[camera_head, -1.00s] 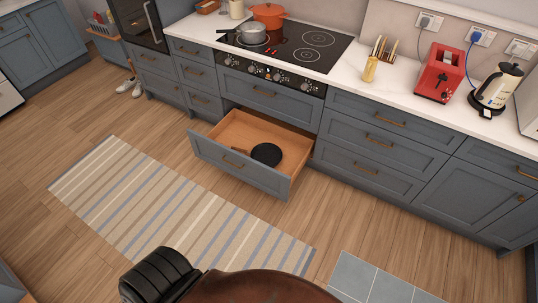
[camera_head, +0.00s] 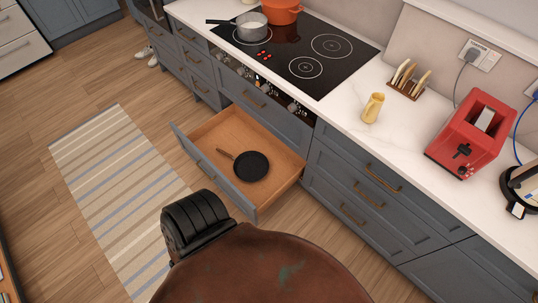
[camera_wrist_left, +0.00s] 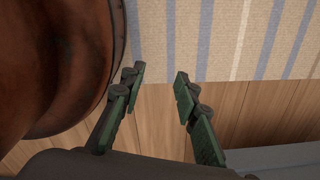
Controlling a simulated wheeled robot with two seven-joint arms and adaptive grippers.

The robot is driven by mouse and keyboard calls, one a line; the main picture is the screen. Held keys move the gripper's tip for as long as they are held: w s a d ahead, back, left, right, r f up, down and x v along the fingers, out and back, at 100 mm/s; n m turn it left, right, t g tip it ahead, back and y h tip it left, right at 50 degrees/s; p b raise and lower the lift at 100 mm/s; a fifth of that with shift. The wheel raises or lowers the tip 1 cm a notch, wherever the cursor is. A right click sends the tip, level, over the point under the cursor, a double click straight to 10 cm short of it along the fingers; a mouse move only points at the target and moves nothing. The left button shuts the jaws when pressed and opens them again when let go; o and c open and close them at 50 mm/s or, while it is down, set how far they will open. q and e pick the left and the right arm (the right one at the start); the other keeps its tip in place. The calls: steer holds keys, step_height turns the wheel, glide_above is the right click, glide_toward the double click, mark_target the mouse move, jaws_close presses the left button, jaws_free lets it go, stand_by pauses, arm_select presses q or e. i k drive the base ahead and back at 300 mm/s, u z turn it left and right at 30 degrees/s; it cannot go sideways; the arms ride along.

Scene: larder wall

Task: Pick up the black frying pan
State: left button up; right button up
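The black frying pan (camera_head: 250,166) lies flat in the open wooden drawer (camera_head: 213,126) below the hob in the head view. Its handle points up and to the left. My left gripper (camera_wrist_left: 158,77) shows in the left wrist view with its two fingers apart and nothing between them, above the wooden floor and the edge of the striped rug. The pan does not show in the wrist view. Neither gripper shows in the head view, where part of my own body covers the bottom centre.
The open drawer's front (camera_head: 214,171) juts into the floor space. A striped rug (camera_head: 112,190) lies left of it. On the counter are a grey saucepan (camera_head: 251,28), an orange pot (camera_head: 281,11), a yellow jug (camera_head: 373,107), a toast rack (camera_head: 407,80) and a red toaster (camera_head: 474,135).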

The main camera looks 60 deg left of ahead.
mark_target(250, 166)
steer(key=i, duration=0.95)
steer(key=u, duration=3.75)
